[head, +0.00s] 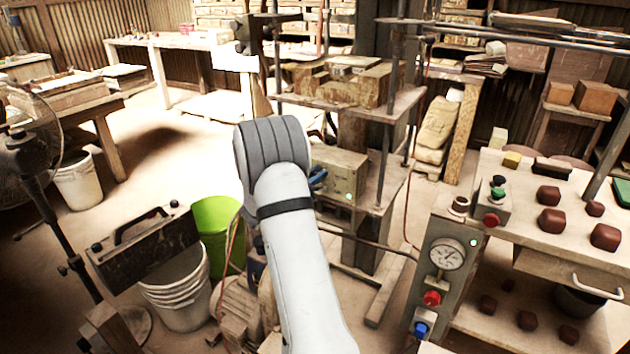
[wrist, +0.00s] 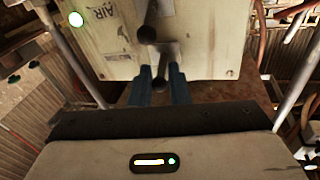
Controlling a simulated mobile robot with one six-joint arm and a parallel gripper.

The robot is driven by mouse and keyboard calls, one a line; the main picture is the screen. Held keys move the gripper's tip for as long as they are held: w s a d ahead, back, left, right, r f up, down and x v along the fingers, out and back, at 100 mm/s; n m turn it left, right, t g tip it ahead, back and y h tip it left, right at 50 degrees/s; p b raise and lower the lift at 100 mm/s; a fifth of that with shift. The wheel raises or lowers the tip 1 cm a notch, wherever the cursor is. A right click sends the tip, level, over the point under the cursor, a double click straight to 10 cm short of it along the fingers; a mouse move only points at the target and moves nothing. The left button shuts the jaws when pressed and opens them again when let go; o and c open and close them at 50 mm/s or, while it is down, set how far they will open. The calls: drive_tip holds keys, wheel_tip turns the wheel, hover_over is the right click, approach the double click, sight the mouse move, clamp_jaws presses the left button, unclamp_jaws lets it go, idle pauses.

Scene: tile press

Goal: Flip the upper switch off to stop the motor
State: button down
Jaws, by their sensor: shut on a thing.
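A pale motor switch box (head: 340,172) stands on the press frame, right of my arm in the head view. Its worn face (wrist: 190,40) fills the top of the wrist view. Two dark levers stick out of it: one (wrist: 148,32) higher in that picture, one (wrist: 159,84) lower between my blue fingers. The wrist picture looks turned over against the head view, so the held lever appears to be the upper switch. My gripper (wrist: 161,72) is shut on it; the fingers partly hide it. In the head view, my gripper (head: 317,179) is mostly hidden behind my arm.
A green lamp glows on the box (wrist: 76,19). Metal posts (head: 386,150) of the press stand close by. A gauge panel (head: 447,260) with red and blue knobs is at the right. A green bin (head: 217,225) and white buckets (head: 180,290) stand left of my arm.

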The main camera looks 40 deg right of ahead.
wheel_tip(320, 180, down, 2)
drive_tip(key=m+h+b, duration=0.1)
drive_tip(key=h+b, duration=0.2)
drive_tip(key=b, duration=0.4)
drive_tip(key=shift+b, duration=0.4)
drive_tip(key=m+h+b, duration=0.1)
drive_tip(key=h+b, duration=0.1)
drive_tip(key=b, duration=0.3)
drive_tip(key=shift+f+h, duration=0.15)
drive_tip(key=shift+h, duration=0.15)
drive_tip(key=shift+r+m+g, duration=0.2)
drive_tip(key=shift+m+g, duration=0.1)
drive_tip(key=shift+g, duration=0.1)
drive_tip(key=c, duration=1.7)
unclamp_jaws()
drive_tip(key=v, duration=0.7)
drive_tip(key=shift+s+a+f, duration=0.1)
drive_tip(key=shift+a+f, duration=0.15)
drive_tip(key=shift+f, duration=0.15)
